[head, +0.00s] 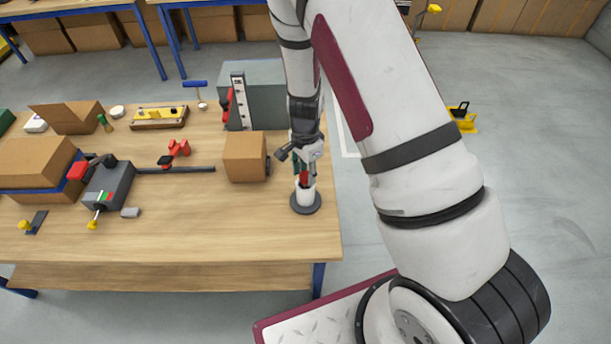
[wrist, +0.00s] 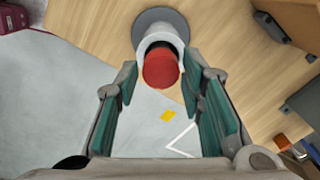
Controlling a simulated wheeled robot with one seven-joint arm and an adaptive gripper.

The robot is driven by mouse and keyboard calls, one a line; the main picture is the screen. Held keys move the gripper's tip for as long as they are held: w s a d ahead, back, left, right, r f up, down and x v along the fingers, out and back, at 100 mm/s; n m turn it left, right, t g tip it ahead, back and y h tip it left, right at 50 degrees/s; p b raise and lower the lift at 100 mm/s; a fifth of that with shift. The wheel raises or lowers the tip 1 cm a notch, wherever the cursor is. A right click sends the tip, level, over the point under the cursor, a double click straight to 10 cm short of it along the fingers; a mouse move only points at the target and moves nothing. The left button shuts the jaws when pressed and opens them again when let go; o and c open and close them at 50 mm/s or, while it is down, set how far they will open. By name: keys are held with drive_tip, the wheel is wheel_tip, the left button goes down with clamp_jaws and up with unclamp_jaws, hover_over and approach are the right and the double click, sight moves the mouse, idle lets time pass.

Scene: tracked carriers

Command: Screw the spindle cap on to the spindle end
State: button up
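A red round-topped piece (wrist: 161,69) with a dark part below it stands in a white cup (head: 306,197) on a dark round base (head: 293,208), near the table's right edge. I cannot tell for sure whether it is the spindle cap. My gripper (head: 304,172) points down over the cup. In the wrist view its green-padded fingers (wrist: 159,84) are wide apart, with the red piece just beyond and between their tips; no grip on it shows. A dark rod (head: 190,169) runs right from a grey block (head: 109,187); it may be the spindle, but its end is small.
A cardboard box (head: 245,157) stands just left of the cup. A grey cabinet (head: 264,95) with a red-handled upright is behind. A red clamp-like piece (head: 176,151) lies near the rod. The front right of the wooden table (head: 230,230) is clear.

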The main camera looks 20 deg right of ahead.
drive_tip(key=shift+o, duration=0.2)
drive_tip(key=n, duration=0.3)
drive_tip(key=n+p, duration=0.1)
drive_tip(key=n, duration=2.5)
